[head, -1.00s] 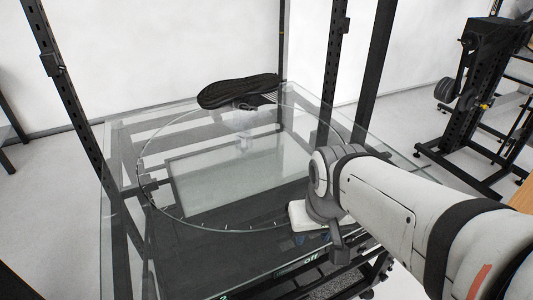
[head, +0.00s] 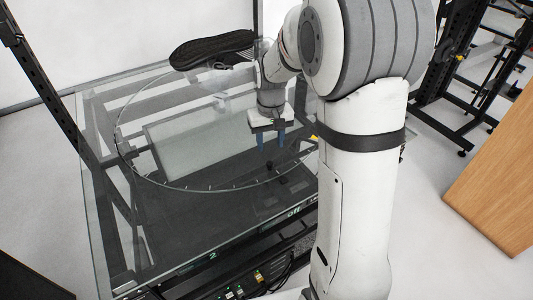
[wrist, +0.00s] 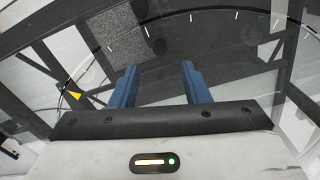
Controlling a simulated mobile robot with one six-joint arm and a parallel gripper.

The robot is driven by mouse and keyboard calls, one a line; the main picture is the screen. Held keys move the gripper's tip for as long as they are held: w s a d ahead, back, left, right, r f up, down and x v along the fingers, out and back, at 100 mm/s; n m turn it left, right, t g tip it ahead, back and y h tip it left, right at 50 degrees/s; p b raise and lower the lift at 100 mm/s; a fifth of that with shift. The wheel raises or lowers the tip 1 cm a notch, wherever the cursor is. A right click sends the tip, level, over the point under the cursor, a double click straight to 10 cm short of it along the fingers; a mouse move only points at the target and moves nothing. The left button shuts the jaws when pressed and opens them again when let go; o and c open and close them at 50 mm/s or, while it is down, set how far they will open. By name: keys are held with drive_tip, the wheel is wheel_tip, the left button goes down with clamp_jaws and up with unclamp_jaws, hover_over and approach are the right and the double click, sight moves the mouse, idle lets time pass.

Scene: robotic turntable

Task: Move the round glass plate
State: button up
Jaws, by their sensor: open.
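The round glass plate (head: 195,190) lies flat on the glass-topped turntable frame (head: 100,232). Its thin rim carries small white ticks, and my arm hides part of its right side. My gripper (head: 271,145) points down near the plate's front right rim, with its two blue fingers apart and nothing between them. In the wrist view the open fingers (wrist: 159,70) show in front of the curved, ticked rim of the plate (wrist: 145,31). I cannot tell whether the fingertips touch the glass.
A black shoe-like object (head: 213,50) rests sole up on a clear stand (head: 222,88) at the plate's back. Dark upright posts (head: 48,100) stand around the frame. A wooden panel (head: 495,165) is at the right. A yellow triangle mark (wrist: 75,95) shows by the rim.

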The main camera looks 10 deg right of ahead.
sight(270, 163)
wheel_tip(270, 163, down, 8)
drive_tip(key=shift+r, duration=0.2)
drive_tip(key=shift+c, duration=0.4)
clamp_jaws()
